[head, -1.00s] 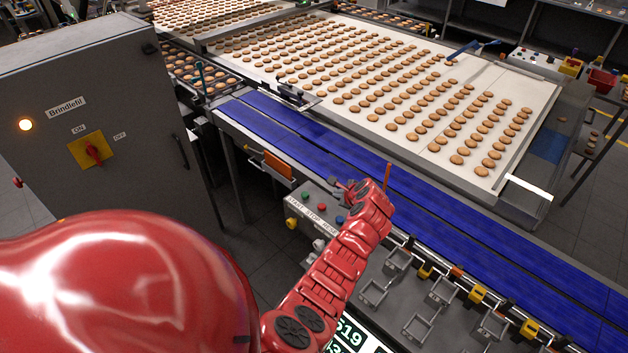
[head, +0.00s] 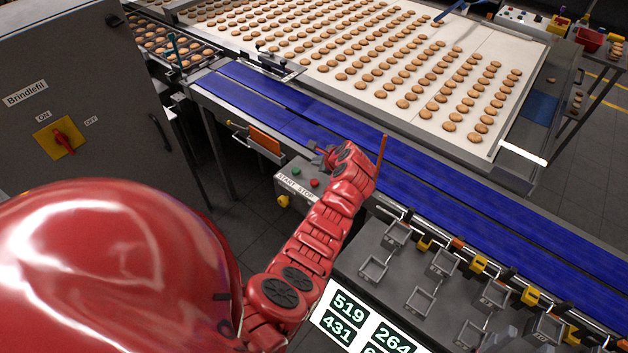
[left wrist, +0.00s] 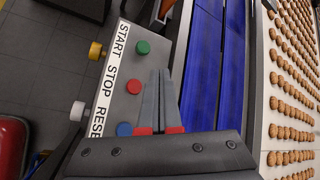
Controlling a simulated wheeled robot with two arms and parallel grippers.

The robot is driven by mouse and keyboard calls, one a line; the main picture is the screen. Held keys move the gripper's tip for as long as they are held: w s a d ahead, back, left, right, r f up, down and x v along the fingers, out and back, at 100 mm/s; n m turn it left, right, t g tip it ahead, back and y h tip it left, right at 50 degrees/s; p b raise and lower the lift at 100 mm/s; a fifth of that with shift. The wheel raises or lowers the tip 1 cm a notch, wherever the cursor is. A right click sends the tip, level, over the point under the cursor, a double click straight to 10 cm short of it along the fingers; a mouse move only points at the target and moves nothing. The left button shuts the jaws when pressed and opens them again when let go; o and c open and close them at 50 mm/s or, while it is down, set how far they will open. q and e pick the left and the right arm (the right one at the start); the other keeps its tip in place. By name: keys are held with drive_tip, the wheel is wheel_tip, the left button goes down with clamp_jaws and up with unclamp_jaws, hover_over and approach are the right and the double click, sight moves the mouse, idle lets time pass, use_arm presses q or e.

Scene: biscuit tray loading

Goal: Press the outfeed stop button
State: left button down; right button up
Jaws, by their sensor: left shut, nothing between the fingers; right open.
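The outfeed control box (head: 290,193) stands beside the blue conveyor, labelled START and STOP in the head view. Its red stop button (head: 314,183) sits beside the green start button (head: 296,171). In the left wrist view the red button (left wrist: 134,87) lies between the green (left wrist: 143,47) and blue (left wrist: 124,129) buttons. My left gripper (head: 322,150) is shut and empty near the box. Its fingertips (left wrist: 160,72) appear just right of the red button in the wrist view; contact is not visible.
The blue conveyor (head: 440,200) runs behind the box, with the biscuit belt (head: 510,62) beyond. A grey cabinet (head: 100,90) stands at left. A machine with several small scoops (head: 420,302) and a number display (head: 350,305) fills the lower right.

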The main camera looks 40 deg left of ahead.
sight(317, 184)
use_arm(q)
wheel_tip(317, 184, down, 6)
drive_tip(key=b, duration=0.4)
drive_tip(key=shift+f, duration=0.45)
drive_tip(key=shift+f, duration=0.2)
idle(1.3)
drive_tip(key=shift+f+b, duration=0.25)
drive_tip(key=shift+b, duration=0.05)
drive_tip(key=shift+f+b, duration=0.3)
drive_tip(key=shift+f, duration=0.25)
idle(0.6)
drive_tip(key=shift+r, duration=0.1)
drive_tip(key=shift+r+p, duration=0.85)
drive_tip(key=shift+p, duration=0.05)
drive_tip(key=shift+r, duration=0.1)
